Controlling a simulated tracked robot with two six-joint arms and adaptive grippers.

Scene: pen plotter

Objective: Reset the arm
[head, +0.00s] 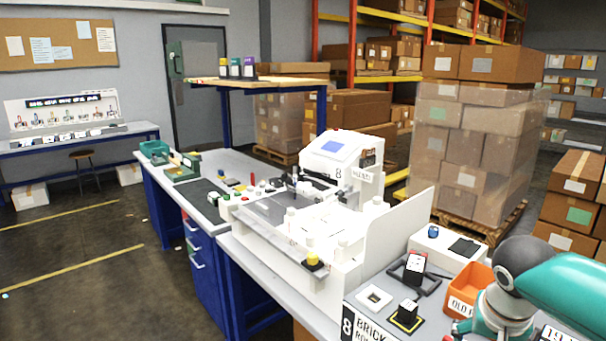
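A teal and grey arm of mine enters from the right edge of the head view and bends down at a dark grey joint near the bottom right corner. No fingertips of it show, so my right gripper is out of view. My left arm and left gripper are not in view. The white plotter machine (335,158) with a blue screen and an "8" on it stands on the workbench in the middle. Small dark parts sit on its grey bed (270,207); they are too small to make out.
An orange bin (468,290) stands beside my arm. A black stand (414,269), a black block on a pad (407,315) and a white square holder (374,297) are nearby. A white upright panel (398,235) separates them from the plotter.

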